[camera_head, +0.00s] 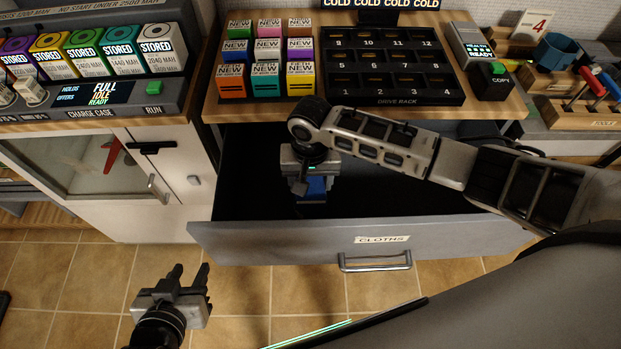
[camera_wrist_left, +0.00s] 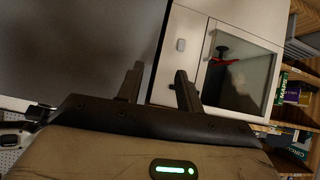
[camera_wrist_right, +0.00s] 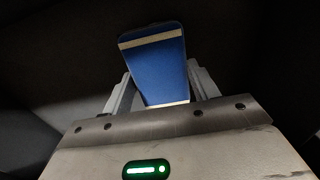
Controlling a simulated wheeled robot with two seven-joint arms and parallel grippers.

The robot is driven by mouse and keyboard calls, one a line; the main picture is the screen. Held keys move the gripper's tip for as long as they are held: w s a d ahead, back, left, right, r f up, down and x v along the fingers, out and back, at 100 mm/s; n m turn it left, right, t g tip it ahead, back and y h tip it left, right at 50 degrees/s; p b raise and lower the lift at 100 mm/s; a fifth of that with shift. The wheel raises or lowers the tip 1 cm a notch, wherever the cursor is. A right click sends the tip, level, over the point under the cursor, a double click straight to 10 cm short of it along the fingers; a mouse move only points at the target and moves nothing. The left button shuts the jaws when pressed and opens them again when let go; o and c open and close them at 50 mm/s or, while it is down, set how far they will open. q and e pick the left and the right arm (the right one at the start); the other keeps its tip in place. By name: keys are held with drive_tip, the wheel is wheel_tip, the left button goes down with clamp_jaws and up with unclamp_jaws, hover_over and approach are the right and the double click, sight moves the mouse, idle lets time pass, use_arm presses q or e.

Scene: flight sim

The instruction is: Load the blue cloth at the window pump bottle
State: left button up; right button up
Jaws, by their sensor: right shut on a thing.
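The blue cloth (camera_wrist_right: 157,65) is a flat blue piece with pale bands, between the fingers of my right gripper (camera_wrist_right: 158,88) in the right wrist view. In the head view the blue cloth (camera_head: 312,188) shows below my right gripper (camera_head: 308,190), inside the open drawer labelled CLOTHS (camera_head: 300,238). My right gripper is shut on it. My left gripper (camera_head: 190,283) is open and empty, low over the floor in front of the drawer and cabinet. Its spread fingers also show in the left wrist view (camera_wrist_left: 158,88). No window pump bottle can be made out.
The drive rack (camera_head: 392,68) and several coloured boxes (camera_head: 268,62) stand on the counter above the drawer. The charge case (camera_head: 95,90) is at the left, above a glass-fronted cabinet (camera_head: 75,165).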

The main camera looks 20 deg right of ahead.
drive_tip(key=shift+f, duration=0.1)
idle(0.6)
drive_tip(key=shift+f, duration=0.4)
idle(0.7)
drive_tip(key=shift+f, duration=0.15)
idle(1.3)
drive_tip(key=shift+s, duration=0.1)
wheel_tip(320, 180, up, 3)
drive_tip(key=p, duration=0.4)
drive_tip(key=shift+r+p, duration=0.35)
drive_tip(key=shift+r, duration=1.75)
